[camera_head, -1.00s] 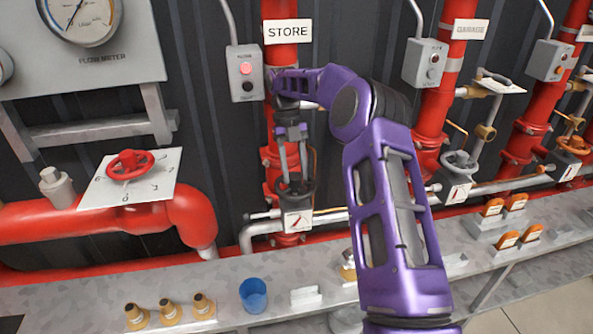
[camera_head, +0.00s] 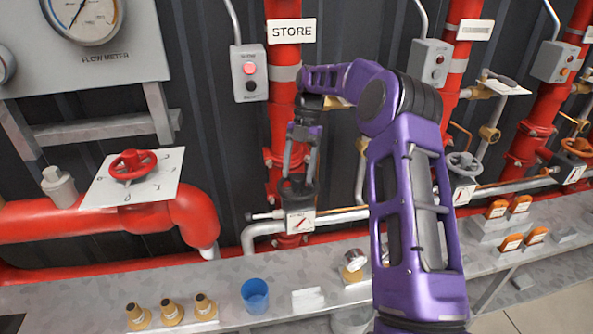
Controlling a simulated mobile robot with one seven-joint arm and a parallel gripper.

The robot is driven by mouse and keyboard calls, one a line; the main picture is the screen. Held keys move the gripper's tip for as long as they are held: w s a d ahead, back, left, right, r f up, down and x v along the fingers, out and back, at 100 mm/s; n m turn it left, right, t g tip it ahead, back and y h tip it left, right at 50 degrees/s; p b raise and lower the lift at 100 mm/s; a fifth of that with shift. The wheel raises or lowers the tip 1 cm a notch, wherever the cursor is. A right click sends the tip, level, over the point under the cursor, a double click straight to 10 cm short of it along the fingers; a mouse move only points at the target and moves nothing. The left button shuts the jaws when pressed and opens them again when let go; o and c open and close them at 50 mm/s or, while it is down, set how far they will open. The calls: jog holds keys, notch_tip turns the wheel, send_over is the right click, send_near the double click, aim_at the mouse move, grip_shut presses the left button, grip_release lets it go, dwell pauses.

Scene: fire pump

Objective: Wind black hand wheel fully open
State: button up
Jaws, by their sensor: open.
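The black hand wheel (camera_head: 297,188) sits on the red riser pipe under the STORE sign, just above a small white dial plate (camera_head: 300,221) with a red pointer. My gripper (camera_head: 300,178) points down at the wheel from above, its two grey fingers apart, with the tips at or just above the wheel rim. I cannot tell whether they touch it. The fingers and wrist cover part of the wheel. My purple arm reaches in from the lower right.
A red hand wheel (camera_head: 131,165) with a white plate stands at left, and a grey hand wheel (camera_head: 463,163) at right. A grey bench below holds a blue cup (camera_head: 255,296), several brass nozzles (camera_head: 171,312) and a small gauge (camera_head: 354,261). A button box (camera_head: 249,72) hangs left of the riser.

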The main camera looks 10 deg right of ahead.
jog(key=m, duration=0.1)
jog(key=m+t+b, duration=0.1)
jog(key=m, duration=0.1)
jog(key=m+y+b, duration=0.1)
jog(key=m, duration=0.1)
jog(key=shift+s+d+f, duration=0.15)
jog(key=shift+s+f, duration=0.1)
jog(key=shift+f, duration=0.05)
jog(key=m+t+b, duration=0.1)
jog(key=m, duration=0.2)
jog(key=shift+s+r+y+b, duration=0.1)
jog(key=shift+r+y+b, duration=0.05)
jog(key=shift+y+b, duration=0.15)
jog(key=shift+f+m+t+b, duration=0.2)
jog(key=shift+m+t+b, duration=0.3)
jog(key=shift+m+b, duration=0.3)
jog(key=m+t+b, duration=0.1)
jog(key=m, duration=0.1)
jog(key=m+b, duration=0.1)
jog(key=m, duration=0.1)
jog(key=shift+s+m+t+b, duration=0.15)
jog(key=shift+m+t+b, duration=0.2)
jog(key=shift+m+t, duration=0.05)
jog(key=shift+r+m+t, duration=0.25)
jog(key=shift+m+t, duration=0.15)
jog(key=shift+m, duration=0.5)
